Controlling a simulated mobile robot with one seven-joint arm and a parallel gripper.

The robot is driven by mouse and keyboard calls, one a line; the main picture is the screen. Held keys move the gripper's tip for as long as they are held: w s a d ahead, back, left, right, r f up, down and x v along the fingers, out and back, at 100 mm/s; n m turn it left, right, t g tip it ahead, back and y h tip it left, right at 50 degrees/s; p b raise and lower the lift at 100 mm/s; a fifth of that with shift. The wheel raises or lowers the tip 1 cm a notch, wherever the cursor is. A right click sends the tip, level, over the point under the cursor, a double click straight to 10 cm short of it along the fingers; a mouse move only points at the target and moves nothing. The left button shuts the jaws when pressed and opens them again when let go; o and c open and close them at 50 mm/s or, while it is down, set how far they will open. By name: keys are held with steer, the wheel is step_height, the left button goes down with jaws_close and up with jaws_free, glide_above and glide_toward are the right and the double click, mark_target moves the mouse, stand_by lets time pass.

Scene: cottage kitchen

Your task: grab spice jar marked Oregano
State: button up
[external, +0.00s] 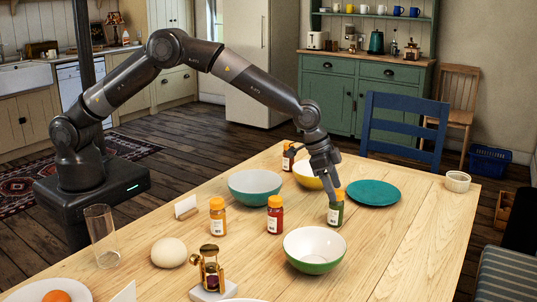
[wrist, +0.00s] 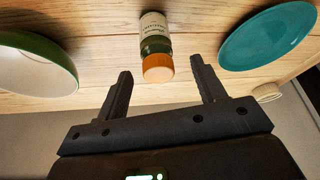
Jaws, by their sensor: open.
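A spice jar with green contents, an orange cap and a white label (external: 336,212) stands upright on the table. It also shows in the wrist view (wrist: 155,42), upside down, with label print too small to read. My gripper (external: 333,188) is above this jar, pointing down at it. In the wrist view my gripper (wrist: 161,68) is open, and the jar's cap lies between the lines of the two fingers. I cannot tell whether the fingers reach around the cap. Other jars are a yellow-orange one (external: 217,218), a red one (external: 275,217) and a dark one (external: 288,158).
A green-and-white bowl (external: 314,262) stands just in front of the green jar. A teal plate (external: 374,192) lies to its right, and a teal bowl (external: 255,192) and a yellow bowl (external: 308,182) stand behind left. The table's right side is mostly clear.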

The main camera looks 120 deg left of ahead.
mark_target(339, 201)
steer(key=shift+x, duration=2.65)
steer(key=c, duration=1.1)
steer(key=shift+r, duration=0.15)
